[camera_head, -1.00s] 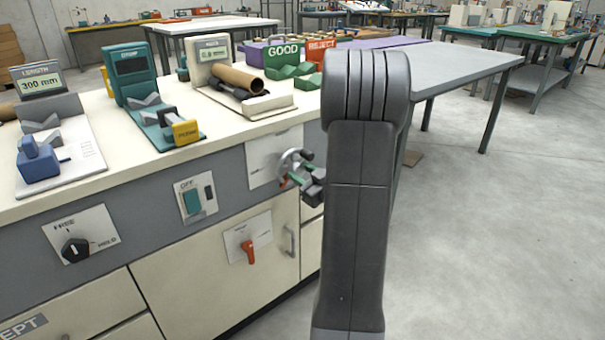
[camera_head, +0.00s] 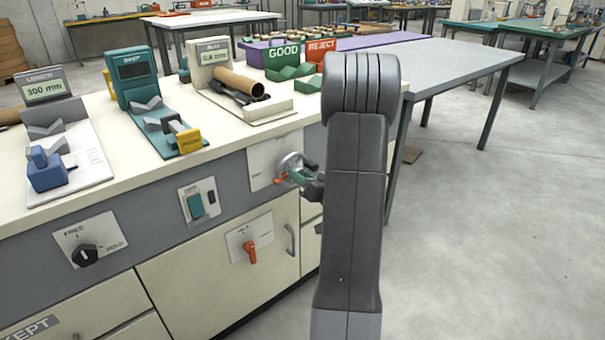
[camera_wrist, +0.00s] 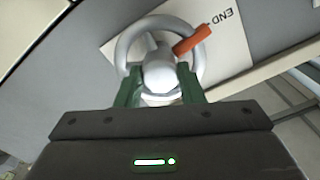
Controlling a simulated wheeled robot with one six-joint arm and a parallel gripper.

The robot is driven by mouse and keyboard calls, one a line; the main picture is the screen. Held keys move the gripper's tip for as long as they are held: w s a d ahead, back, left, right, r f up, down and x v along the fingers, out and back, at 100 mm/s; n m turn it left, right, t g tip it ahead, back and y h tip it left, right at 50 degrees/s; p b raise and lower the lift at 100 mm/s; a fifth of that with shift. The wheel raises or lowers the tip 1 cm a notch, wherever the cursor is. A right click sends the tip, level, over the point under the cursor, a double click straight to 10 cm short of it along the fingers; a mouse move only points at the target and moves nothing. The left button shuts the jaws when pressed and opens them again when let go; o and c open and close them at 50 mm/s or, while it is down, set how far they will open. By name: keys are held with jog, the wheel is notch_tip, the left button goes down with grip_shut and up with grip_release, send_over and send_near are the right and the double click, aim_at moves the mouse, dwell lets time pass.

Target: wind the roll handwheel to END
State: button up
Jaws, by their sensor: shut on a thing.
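The roll handwheel (camera_wrist: 119,50) is a grey ring with a pale rounded hub (camera_wrist: 160,73) in the wrist view. An orange marker or handle (camera_wrist: 193,40) on it points up and right, beside the END label (camera_wrist: 231,19) on its pale plate. My gripper (camera_wrist: 158,80) has its green fingers on either side of the hub and is shut on it. In the head view the handwheel (camera_head: 290,161) is on the cabinet front, partly hidden by my gripper (camera_head: 300,178) and arm.
A cardboard roll (camera_head: 240,81) lies on the counter's winder block. A red lever (camera_head: 250,252), a teal OFF switch (camera_head: 196,205) and a FREE/HOLD knob (camera_head: 85,255) are on the cabinet front. A grey table (camera_head: 455,62) stands behind; floor at right is clear.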

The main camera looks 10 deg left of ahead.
jog(key=shift+m, duration=0.6)
jog(key=o, duration=1)
jog(key=shift+d+p, duration=0.1)
jog(key=shift+p, duration=0.2)
jog(key=p+v, duration=0.1)
jog(key=v, duration=1.2)
jog(key=shift+s+d, duration=0.25)
jog(key=shift+a, duration=0.1)
jog(key=b+x, duration=0.1)
jog(key=x, duration=1.2)
jog(key=shift+w+a, duration=0.25)
